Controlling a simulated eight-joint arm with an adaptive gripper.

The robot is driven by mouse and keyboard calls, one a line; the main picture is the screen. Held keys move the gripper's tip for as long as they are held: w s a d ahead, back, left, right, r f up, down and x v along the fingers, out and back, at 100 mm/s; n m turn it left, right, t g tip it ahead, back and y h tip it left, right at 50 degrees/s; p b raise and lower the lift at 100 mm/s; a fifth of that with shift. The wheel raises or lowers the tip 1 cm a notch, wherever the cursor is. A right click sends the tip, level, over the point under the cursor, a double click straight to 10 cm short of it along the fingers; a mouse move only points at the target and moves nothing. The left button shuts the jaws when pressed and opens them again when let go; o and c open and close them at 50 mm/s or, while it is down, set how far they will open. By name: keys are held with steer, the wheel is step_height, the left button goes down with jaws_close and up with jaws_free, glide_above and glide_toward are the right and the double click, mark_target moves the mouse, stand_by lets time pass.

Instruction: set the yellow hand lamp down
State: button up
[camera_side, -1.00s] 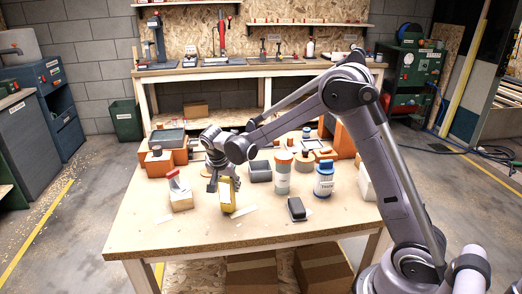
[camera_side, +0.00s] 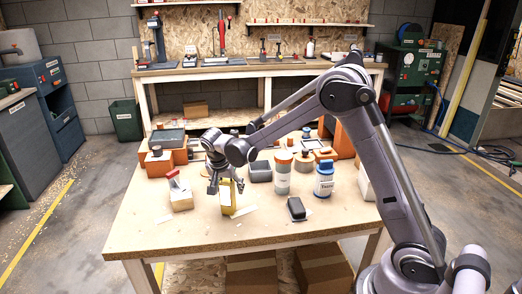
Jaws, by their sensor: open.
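The yellow hand lamp (camera_side: 229,203) stands upright on the wooden table (camera_side: 160,232), left of the table's middle and near its front. My gripper (camera_side: 226,187) is open, with its fingers spread around the lamp's upper part. One finger is to the left of the lamp and one to the right. I cannot tell whether either finger still touches it. The fingers partly hide the lamp's top.
A red-handled block (camera_side: 180,197) stands close on the left. A black object (camera_side: 296,209) lies to the right. A red-topped canister (camera_side: 282,177), a blue-lidded jar (camera_side: 324,181) and a grey bin (camera_side: 260,172) stand behind and right. The table's front strip is clear.

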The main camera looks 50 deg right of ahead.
steer(key=v, duration=1.1)
steer(key=s+a+n+t+y, duration=0.2)
steer(key=s+n, duration=0.4)
steer(key=s, duration=0.5)
steer(key=s+a+r+n+t+y, duration=0.1)
steer(key=s+a+n+t+y, duration=0.1)
steer(key=s+n, duration=0.5)
steer(key=s+a+t, duration=0.1)
steer(key=s, duration=0.2)
steer(key=shift+s, duration=0.35)
